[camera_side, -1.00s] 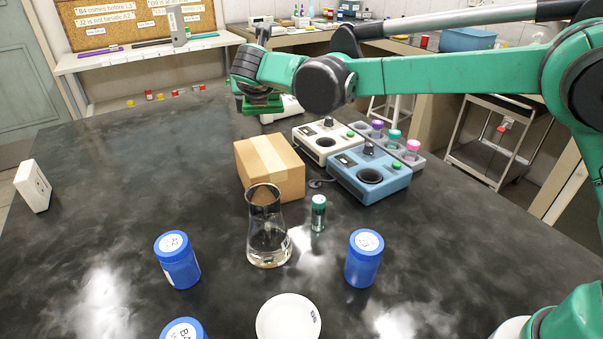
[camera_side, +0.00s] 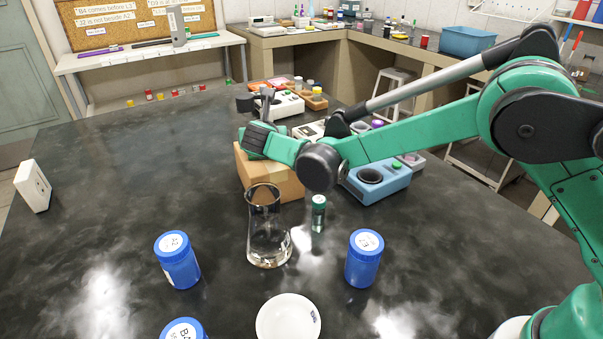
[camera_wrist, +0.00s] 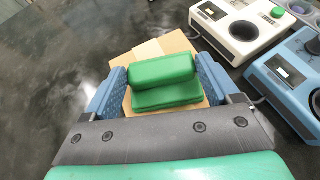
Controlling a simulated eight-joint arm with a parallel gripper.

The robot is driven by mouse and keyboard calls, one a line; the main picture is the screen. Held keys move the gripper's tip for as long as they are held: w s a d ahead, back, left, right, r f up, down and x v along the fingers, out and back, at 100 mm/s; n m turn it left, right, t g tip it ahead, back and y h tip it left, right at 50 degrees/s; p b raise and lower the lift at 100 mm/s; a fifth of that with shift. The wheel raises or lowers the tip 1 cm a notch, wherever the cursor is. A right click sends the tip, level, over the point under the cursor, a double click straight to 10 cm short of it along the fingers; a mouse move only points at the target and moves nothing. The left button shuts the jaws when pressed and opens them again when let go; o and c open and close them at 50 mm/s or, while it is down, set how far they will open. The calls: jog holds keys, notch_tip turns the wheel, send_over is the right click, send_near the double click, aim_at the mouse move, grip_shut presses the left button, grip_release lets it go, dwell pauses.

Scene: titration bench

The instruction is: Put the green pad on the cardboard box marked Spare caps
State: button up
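The green pad (camera_wrist: 165,76), a flat base with a raised bar, is between the blue fingers of my gripper (camera_wrist: 160,82) in the wrist view. The fingers appear closed on its two ends. The cardboard box (camera_side: 272,184) with a pale tape strip lies under it; it also shows in the wrist view (camera_wrist: 173,43). In the side view my arm hides the pad, the fingertips and much of the box top. I cannot tell whether the pad touches the box. No "Spare caps" marking is readable.
A glass flask (camera_side: 268,235) and a green-capped vial (camera_side: 318,213) stand close in front of the box. A blue device (camera_side: 380,186) and a white device (camera_wrist: 240,32) are to its right. Blue jars (camera_side: 177,260) (camera_side: 364,258) and a white dish (camera_side: 288,318) are nearer.

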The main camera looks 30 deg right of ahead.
jog(key=shift+o, duration=1.1)
jog(key=shift+r, duration=0.1)
jog(key=v, duration=1.1)
jog(key=s+d+f+m+g+y, duration=0.1)
jog(key=s+d+m, duration=0.6)
jog(key=m, duration=0.8)
jog(key=s+d+f+m+g+y, duration=0.1)
jog(key=s+d+m+y, duration=0.3)
jog(key=s+d+m, duration=0.4)
jog(key=shift+s+m+g, duration=0.9)
jog(key=shift+s+m, duration=0.15)
jog(key=shift+m, duration=2.85)
jog(key=shift+f, duration=0.1)
